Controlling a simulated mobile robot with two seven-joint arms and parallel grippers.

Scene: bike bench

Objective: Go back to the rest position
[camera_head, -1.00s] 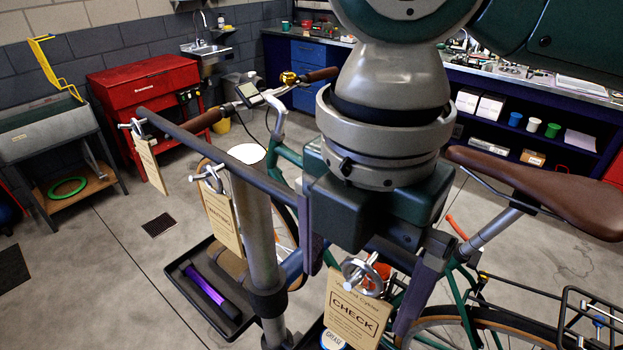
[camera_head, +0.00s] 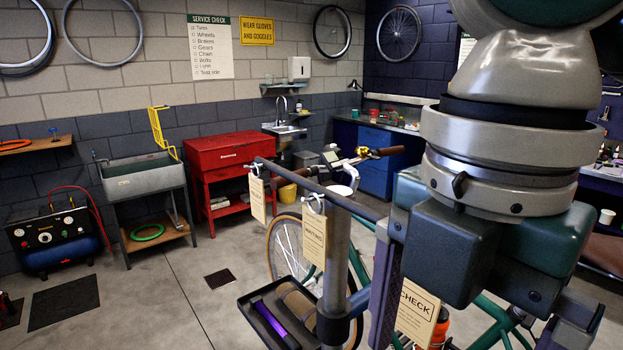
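My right gripper (camera_head: 482,318) hangs down large in the right half of the view, its arm coming in from the top right. Its two grey fingers are spread wide apart and I see nothing held between them. The tan CHECK tag (camera_head: 417,312) hangs behind it, partly covered by the gripper. My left gripper is not in view.
A repair-stand bar (camera_head: 318,189) with hanging tags, including a WAITING tag (camera_head: 314,238), runs close to the gripper's left. A green bicycle (camera_head: 490,310) stands behind, partly hidden. A tray (camera_head: 252,316) holds a purple tool. Open floor (camera_head: 165,300) lies left.

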